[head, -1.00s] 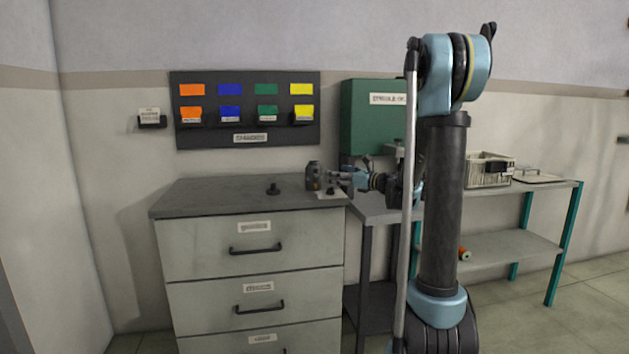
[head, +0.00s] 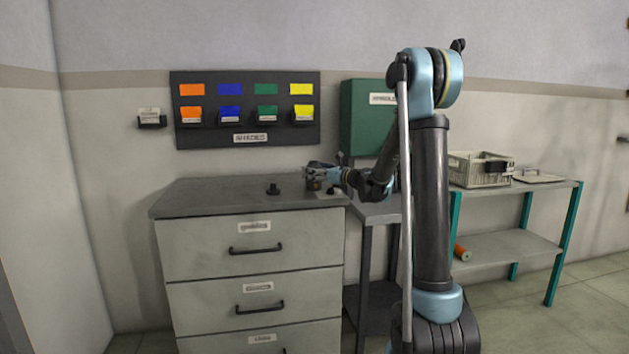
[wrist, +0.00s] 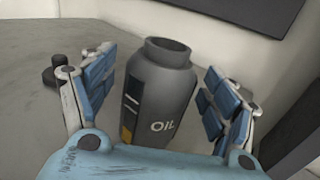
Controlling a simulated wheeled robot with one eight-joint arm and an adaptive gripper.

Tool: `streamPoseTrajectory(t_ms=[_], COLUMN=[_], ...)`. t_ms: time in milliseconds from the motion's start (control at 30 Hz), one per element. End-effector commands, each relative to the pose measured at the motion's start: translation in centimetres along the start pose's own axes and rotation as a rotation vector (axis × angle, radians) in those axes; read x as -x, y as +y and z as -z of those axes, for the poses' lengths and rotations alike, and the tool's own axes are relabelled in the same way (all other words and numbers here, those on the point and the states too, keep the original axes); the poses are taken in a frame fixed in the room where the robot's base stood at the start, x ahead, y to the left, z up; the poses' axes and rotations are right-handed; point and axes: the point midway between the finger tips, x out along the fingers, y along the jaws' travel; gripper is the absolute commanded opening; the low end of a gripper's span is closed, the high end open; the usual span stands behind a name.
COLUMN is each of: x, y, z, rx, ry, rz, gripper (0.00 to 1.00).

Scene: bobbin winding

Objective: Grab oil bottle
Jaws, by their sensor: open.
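The oil bottle (wrist: 160,95) is dark grey with a white "OIL" label and an open round neck, and it looks upright in the wrist view. My gripper (wrist: 160,100) is open, with one blue-padded finger on each side of the bottle. A gap shows between the bottle and the right finger; the left finger is close to it, and contact cannot be told. In the head view my gripper (head: 316,172) is at the bottle above the cabinet top, and the bottle (head: 313,185) is mostly hidden by it.
The grey drawer cabinet (head: 205,195) carries a small black knob-like piece (head: 273,189) left of the bottle. The shades board (head: 245,138) and green box (head: 365,115) are on the wall behind. A shelf (head: 510,243) with a crate (head: 480,172) stands at right.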

Motion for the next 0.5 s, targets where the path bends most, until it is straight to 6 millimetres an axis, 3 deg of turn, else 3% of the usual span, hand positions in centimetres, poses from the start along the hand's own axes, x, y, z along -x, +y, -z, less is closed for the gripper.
streamPoseTrajectory(t_ms=[267,367,500], x=[-0.73,-0.72,-0.72], y=[-0.05,-0.05,-0.04], z=[0.01,0.00,0.00], rx=[0.000,0.000,0.000], ry=[0.000,0.000,0.000], rz=[0.002,0.001,0.001], gripper=[0.80,0.61,0.30])
